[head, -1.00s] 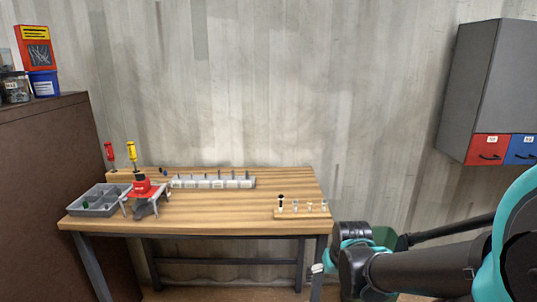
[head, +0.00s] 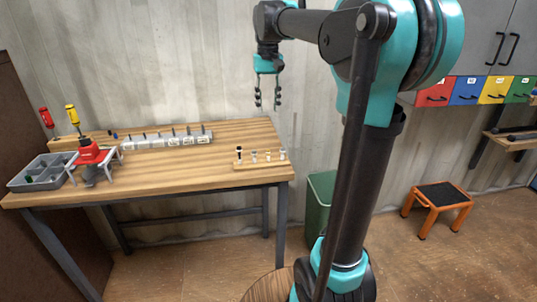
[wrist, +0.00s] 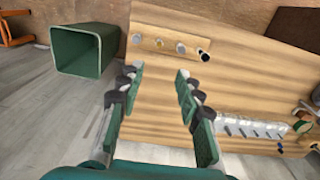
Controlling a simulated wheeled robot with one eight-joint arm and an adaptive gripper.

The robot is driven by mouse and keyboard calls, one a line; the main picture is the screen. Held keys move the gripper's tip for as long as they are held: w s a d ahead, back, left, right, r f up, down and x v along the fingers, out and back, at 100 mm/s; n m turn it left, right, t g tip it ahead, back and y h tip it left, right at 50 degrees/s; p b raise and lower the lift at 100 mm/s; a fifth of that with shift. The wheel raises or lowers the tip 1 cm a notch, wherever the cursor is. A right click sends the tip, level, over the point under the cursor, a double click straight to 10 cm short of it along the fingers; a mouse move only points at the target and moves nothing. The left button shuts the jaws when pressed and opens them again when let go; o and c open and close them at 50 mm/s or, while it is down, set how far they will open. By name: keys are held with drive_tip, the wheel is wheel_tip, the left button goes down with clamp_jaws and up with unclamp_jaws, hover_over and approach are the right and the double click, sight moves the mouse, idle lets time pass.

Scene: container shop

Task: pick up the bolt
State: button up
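A small wooden holder (head: 261,163) at the right front of the workbench bears several small upright bolt-like pieces. The one at its left end (head: 239,154) has a dark head; the others are pale or metallic. I cannot tell which is the task's bolt. The wrist view shows the same row near the top, with the dark-headed piece (wrist: 204,55) at the right end and a round metallic head (wrist: 180,48) beside it. My gripper (head: 267,104) hangs above the right side of the bench, fingers down. Its fingers are apart with nothing between them in the wrist view (wrist: 160,76).
A long grey rack (head: 165,141) with several upright pieces stands at the bench's back. A grey tray (head: 45,172) and a red clamp-like tool (head: 92,153) are at the left. A green bin (head: 319,215) stands right of the bench. The bench middle is clear.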

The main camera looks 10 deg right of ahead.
wheel_tip(320, 180, down, 17)
drive_tip(key=shift+w+d+f, duration=0.1)
drive_tip(key=shift+f, duration=0.05)
idle(0.5)
clamp_jaws()
